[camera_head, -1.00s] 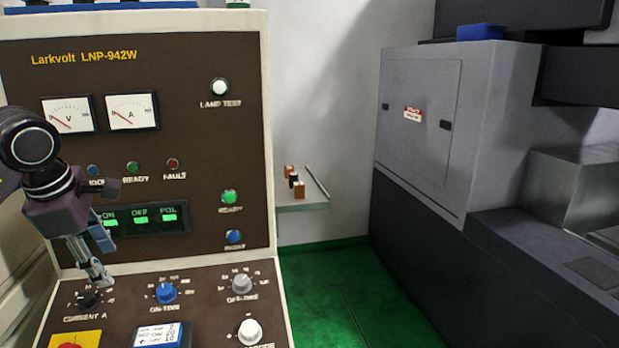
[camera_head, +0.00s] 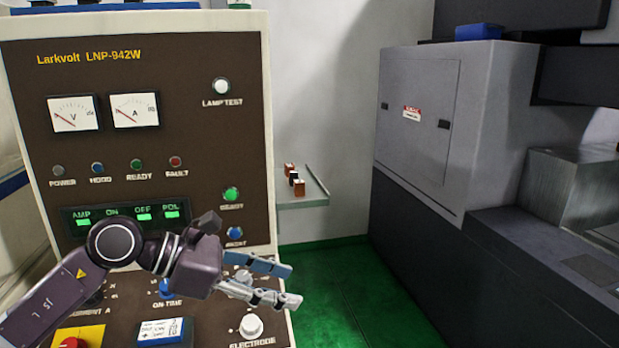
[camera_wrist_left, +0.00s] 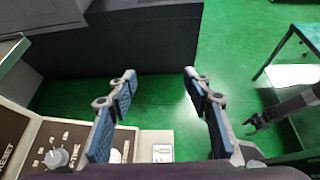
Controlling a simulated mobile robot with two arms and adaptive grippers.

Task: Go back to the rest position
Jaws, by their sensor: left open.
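My left gripper (camera_head: 295,284) is open and empty in the head view. It hangs in front of the lower right part of the control cabinet (camera_head: 150,70), pointing right, and hides part of the sloping knob panel. In the left wrist view, the two blue-padded fingers of my left gripper (camera_wrist_left: 160,76) stand apart with nothing between them, over green floor and the edge of the cabinet. My right gripper (camera_wrist_left: 254,122) shows small and dark at the right of the left wrist view, over the floor; its jaw state is too small to tell.
A yellow-based red button (camera_head: 75,338), a blue-and-white box (camera_head: 163,331) and an electrode knob (camera_head: 251,326) are on the panel below my left arm. A wall shelf (camera_head: 303,203) holds small orange-brown blocks. A grey machine (camera_head: 420,130) stands right. Green floor (camera_head: 335,300) lies clear between.

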